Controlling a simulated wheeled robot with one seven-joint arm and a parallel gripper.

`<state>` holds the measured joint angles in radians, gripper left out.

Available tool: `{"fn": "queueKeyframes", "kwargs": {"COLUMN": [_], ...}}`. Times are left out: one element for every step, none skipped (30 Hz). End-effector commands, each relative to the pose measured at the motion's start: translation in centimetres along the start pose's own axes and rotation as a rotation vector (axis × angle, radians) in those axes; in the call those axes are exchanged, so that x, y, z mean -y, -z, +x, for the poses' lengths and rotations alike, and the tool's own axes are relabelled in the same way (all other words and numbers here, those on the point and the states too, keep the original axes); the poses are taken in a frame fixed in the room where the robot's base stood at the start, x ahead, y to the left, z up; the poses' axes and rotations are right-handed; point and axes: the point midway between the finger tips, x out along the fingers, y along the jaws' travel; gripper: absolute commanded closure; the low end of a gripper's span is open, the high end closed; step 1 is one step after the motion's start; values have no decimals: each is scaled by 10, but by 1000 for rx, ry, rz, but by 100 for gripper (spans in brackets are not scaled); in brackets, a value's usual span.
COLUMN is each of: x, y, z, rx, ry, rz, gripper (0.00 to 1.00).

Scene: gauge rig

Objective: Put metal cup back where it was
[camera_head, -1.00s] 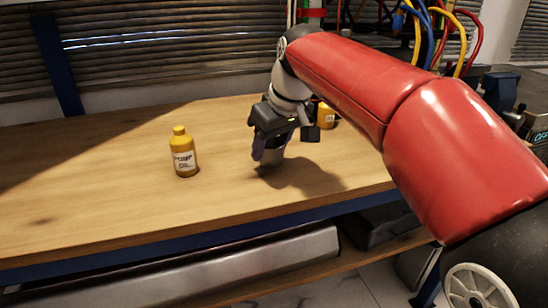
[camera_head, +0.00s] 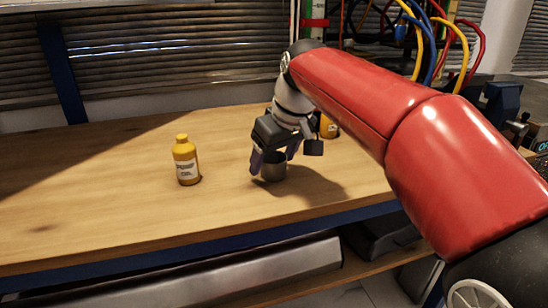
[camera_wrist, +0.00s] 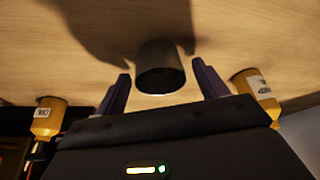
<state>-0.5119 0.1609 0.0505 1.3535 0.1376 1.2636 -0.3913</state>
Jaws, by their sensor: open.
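The metal cup (camera_head: 273,167) stands upright on the wooden table in the head view, between the fingers of my gripper (camera_head: 275,163). It is a grey cylinder. In the wrist view the cup (camera_wrist: 160,68) sits between the two purple fingers of my gripper (camera_wrist: 160,90), with a gap on each side. The gripper is open and the fingers do not touch the cup. The arm comes down from the upper right, and the gripper body covers part of the area behind the cup.
A yellow bottle (camera_head: 186,160) with a white label stands left of the cup. Another yellow container (camera_head: 328,127) stands behind my gripper, partly hidden. The wooden table (camera_head: 100,205) is clear at the front and left. Cables (camera_head: 430,40) hang at the back right.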

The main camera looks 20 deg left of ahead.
Motion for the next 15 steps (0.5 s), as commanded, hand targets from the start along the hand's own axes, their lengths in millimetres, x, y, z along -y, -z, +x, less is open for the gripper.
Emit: {"fn": "queueKeyframes", "kwargs": {"x": [0,0,-1,-1,-1,-1,0,0,0,-1,-1,-1,-1,-1,-1], "y": [1,1,1,1,1,1,1,1,1,1,1,1,1,1,1], "z": [-8,-13,-21,-27,-34,-43,-50,-57,-66,-72,-78,-85,-90,-96,-101], "rx": [-3,-4,-4,-5,-5,-6,-6,-5,-5,-5,-4,-4,-4,-4,-3], "ry": [-1,-2,-2,-2,-3,-3,-2,-2,-2,-2,-2,-2,-2,-2,-2], "rz": [1,1,1,1,1,1,1,1,1,1,1,1,1,1,1], "gripper": [28,28,28,28,28,28,28,28,28,28,28,28,28,28,28]}}
